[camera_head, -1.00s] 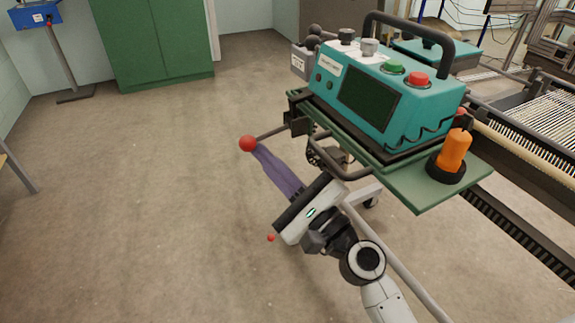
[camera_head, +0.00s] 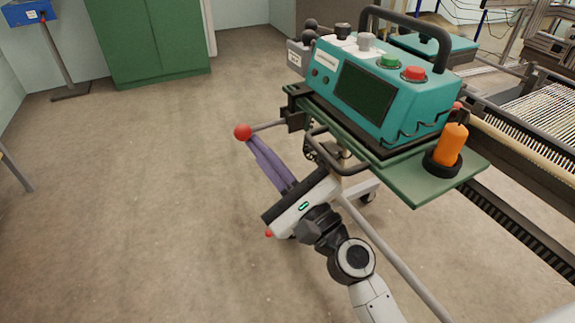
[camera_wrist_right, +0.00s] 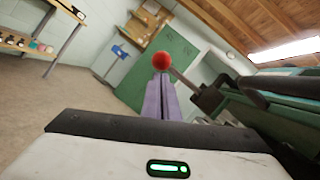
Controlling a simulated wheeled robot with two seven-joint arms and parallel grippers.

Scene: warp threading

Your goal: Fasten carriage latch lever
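The latch lever is a dark rod with a red ball (camera_head: 242,132) on its end, sticking out to the left from the carriage (camera_head: 440,180). The red ball also shows in the right wrist view (camera_wrist_right: 162,61), just beyond my fingertips. My right gripper (camera_head: 254,146) has long purple fingers drawn together, with their tips at the ball. They seem to touch it, but the ball is not between them. In the right wrist view the fingers (camera_wrist_right: 162,100) look closed. My left gripper is not in view.
A teal control box (camera_head: 375,85) with buttons and a black handle stands on the carriage's green plate. An orange lamp (camera_head: 451,145) stands at its near corner. The loom's threads (camera_head: 540,110) are at the right. The floor (camera_head: 140,190) at the left is clear.

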